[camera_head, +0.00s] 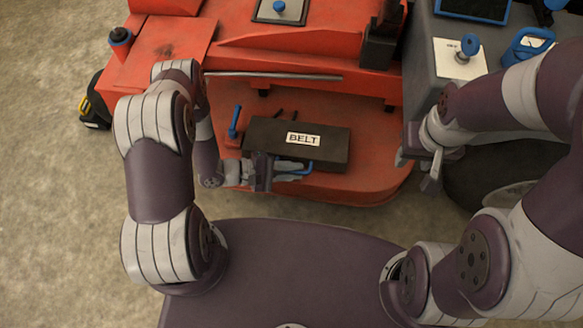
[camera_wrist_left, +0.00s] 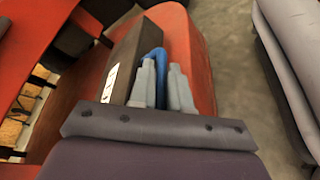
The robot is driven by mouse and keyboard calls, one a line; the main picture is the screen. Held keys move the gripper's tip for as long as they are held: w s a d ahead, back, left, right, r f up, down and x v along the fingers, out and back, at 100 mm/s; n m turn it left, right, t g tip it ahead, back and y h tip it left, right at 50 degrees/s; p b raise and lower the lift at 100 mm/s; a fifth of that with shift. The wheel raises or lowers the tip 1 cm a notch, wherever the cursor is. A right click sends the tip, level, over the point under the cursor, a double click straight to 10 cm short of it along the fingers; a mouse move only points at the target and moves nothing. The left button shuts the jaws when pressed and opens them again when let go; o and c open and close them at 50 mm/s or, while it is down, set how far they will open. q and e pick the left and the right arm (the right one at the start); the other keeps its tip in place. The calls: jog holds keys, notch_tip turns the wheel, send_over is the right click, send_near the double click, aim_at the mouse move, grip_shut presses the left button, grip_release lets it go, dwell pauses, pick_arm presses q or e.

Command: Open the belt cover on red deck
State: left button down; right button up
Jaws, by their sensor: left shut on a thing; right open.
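The belt cover (camera_head: 260,135) is a dark box with a white "BELT" label, lying on the red deck (camera_head: 345,187). It looks closed in the head view. A blue handle (camera_head: 308,168) sticks out from its front side, toward me. My left gripper (camera_head: 292,172) is at that handle, shut on it. In the left wrist view, the two grey fingers (camera_wrist_left: 167,90) are on the blue handle (camera_wrist_left: 156,55), beside the dark cover (camera_wrist_left: 126,58). The fingers hide part of the handle. My right gripper (camera_head: 420,170) is open and empty, right of the deck.
A blue lever (camera_head: 234,122) stands just left of the cover. A metal bar (camera_head: 275,76) crosses behind it. A grey housing with a blue knob (camera_head: 469,46) and a blue gauge (camera_head: 528,43) is at the back right. Bare floor lies at the left.

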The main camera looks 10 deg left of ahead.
aim_at(292, 150)
pick_arm(q)
jog(key=shift+n, duration=0.3)
jog(key=shift+w+r+p, duration=0.4)
jog(key=shift+r+p, duration=0.6)
jog(key=shift+r, duration=0.15)
jog(key=shift+w+r+p, duration=0.4)
jog(key=shift+r+p, duration=0.55)
jog(key=shift+r, duration=0.25)
jog(key=shift+w+r+p, duration=0.4)
jog(key=shift+r+p, duration=0.6)
jog(key=shift+r, duration=0.15)
jog(key=c, duration=1.4)
grip_release()
jog(key=shift+c, duration=0.2)
jog(key=p+v, duration=0.3)
jog(key=v, duration=0.9)
jog(key=shift+a+p, duration=0.4)
jog(key=shift+r, duration=0.15)
